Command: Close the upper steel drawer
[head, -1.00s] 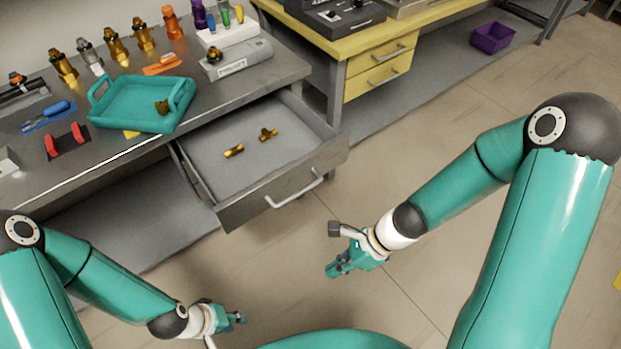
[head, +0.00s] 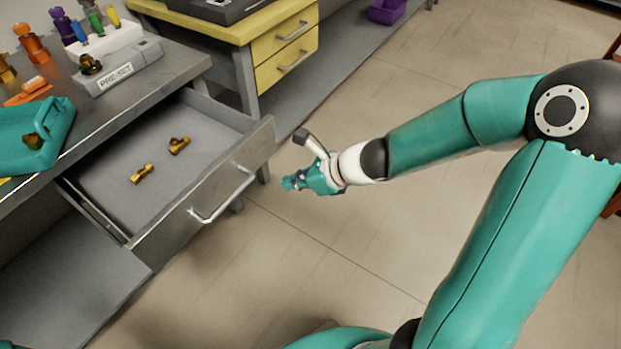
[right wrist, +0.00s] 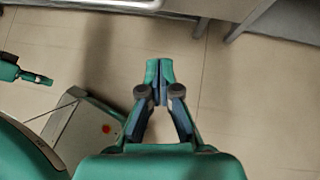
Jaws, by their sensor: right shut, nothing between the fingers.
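The steel drawer (head: 165,238) under the grey workbench is pulled well open. Its front carries a pale bar handle (head: 222,196). Two brass bolt-like parts (head: 142,174) (head: 180,145) lie inside it. My right gripper (head: 288,184) is shut and empty, to the right of the handle and apart from it. In the right wrist view its fingertips (right wrist: 160,70) are together over the floor.
The workbench top (head: 130,105) holds a teal tray (head: 58,115), a grey block marked PRE-SET (head: 120,78) and several coloured fittings. A yellow drawer cabinet (head: 285,45) stands behind. A purple bin (head: 386,12) is further back. The floor right of the drawer is clear.

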